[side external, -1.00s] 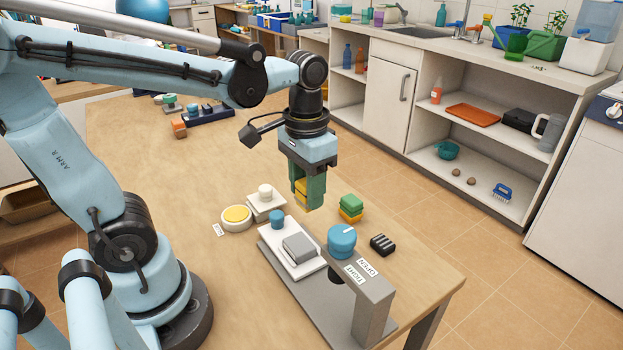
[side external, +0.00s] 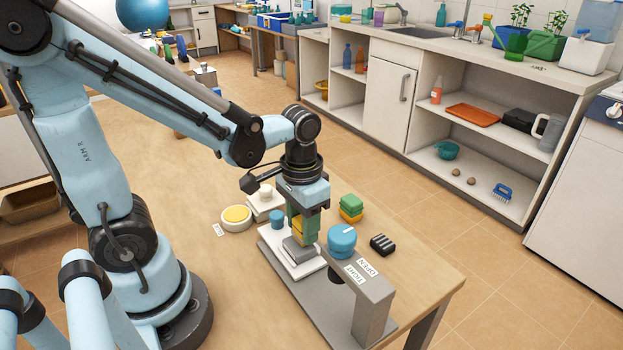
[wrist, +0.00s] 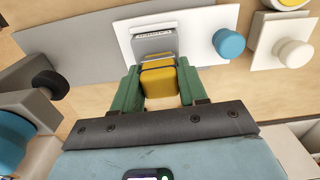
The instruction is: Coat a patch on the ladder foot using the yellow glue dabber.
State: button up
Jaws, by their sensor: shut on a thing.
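The yellow glue dabber (side external: 298,226) is held between the green fingers of my gripper (side external: 301,232); it also shows as a yellow block in the wrist view (wrist: 159,80). The grey block on a white plate, apparently the ladder foot (side external: 293,251), is directly below the dabber. In the wrist view the grey block (wrist: 155,43) lies just beyond the dabber. The dabber's lower end is at or very near the block's top; I cannot tell if they touch. Any glue patch on the block is hidden or too small to see.
A small blue cylinder (side external: 277,219) stands on the white plate's left. A blue knob (side external: 341,238) on a grey bracket (side external: 376,292) is close right.

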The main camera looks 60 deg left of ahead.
jog(key=shift+s+r, duration=0.15)
jog(key=shift+s, duration=0.6)
jog(key=shift+s+r, duration=0.15)
jog(key=shift+s, duration=0.55)
jog(key=shift+w+r, duration=0.1)
jog(key=shift+w, duration=1.7)
jog(key=shift+w+d, duration=0.15)
jog(key=shift+d, duration=0.05)
jog(key=shift+s+d+r, duration=0.1)
jog(key=shift+s+r, duration=0.05)
jog(key=shift+s, duration=1.9)
jog(key=shift+w+r, duration=0.1)
jog(key=shift+w, duration=1.85)
jog(key=shift+r, duration=3.35)
